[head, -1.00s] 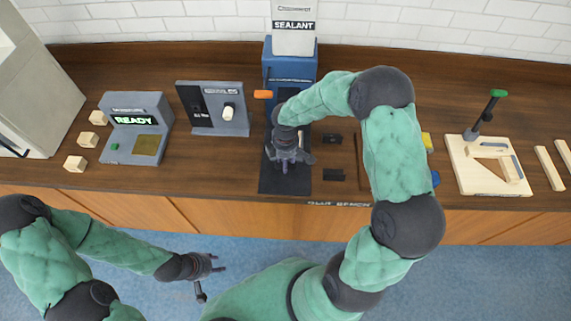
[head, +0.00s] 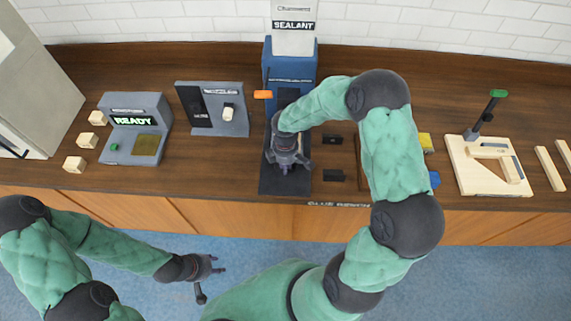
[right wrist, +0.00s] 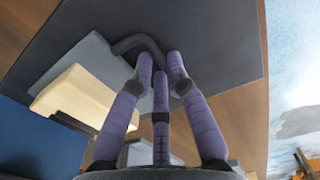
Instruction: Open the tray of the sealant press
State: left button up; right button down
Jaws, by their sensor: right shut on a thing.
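The sealant press (head: 290,68) is a blue machine with a white SEALANT sign, at the back middle of the bench in the head view. My right gripper (head: 285,166) is in front of it, over a black mat (head: 284,188). In the right wrist view, its purple fingers (right wrist: 160,75) are closed around a dark bent handle (right wrist: 138,42). The handle adjoins a grey tray plate (right wrist: 85,55) with a pale wooden block (right wrist: 82,98) on it. My arm hides most of the tray in the head view. My left gripper (head: 218,264) is empty, fingers apart, over the floor.
An orange-tipped lever (head: 263,94) is at the press's left. A grey panel (head: 215,108) and a READY console (head: 137,128) stand further left. Small black blocks (head: 333,174) lie right of the mat. A wooden board with a green-topped clamp (head: 490,165) is at the right.

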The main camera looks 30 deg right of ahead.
aim_at(284, 194)
jog(key=s+a, duration=0.1)
jog(key=s, duration=0.1)
jog(key=s+a, duration=0.2)
jog(key=s, duration=0.1)
jog(key=s+a+b, duration=0.1)
jog(key=s, duration=0.1)
jog(key=shift+s+a, duration=0.4)
jog(key=c, duration=1.2)
grip_release()
jog(key=shift+r, duration=0.1)
notch_tip(284, 194, up, 12)
jog(key=shift+f, duration=0.1)
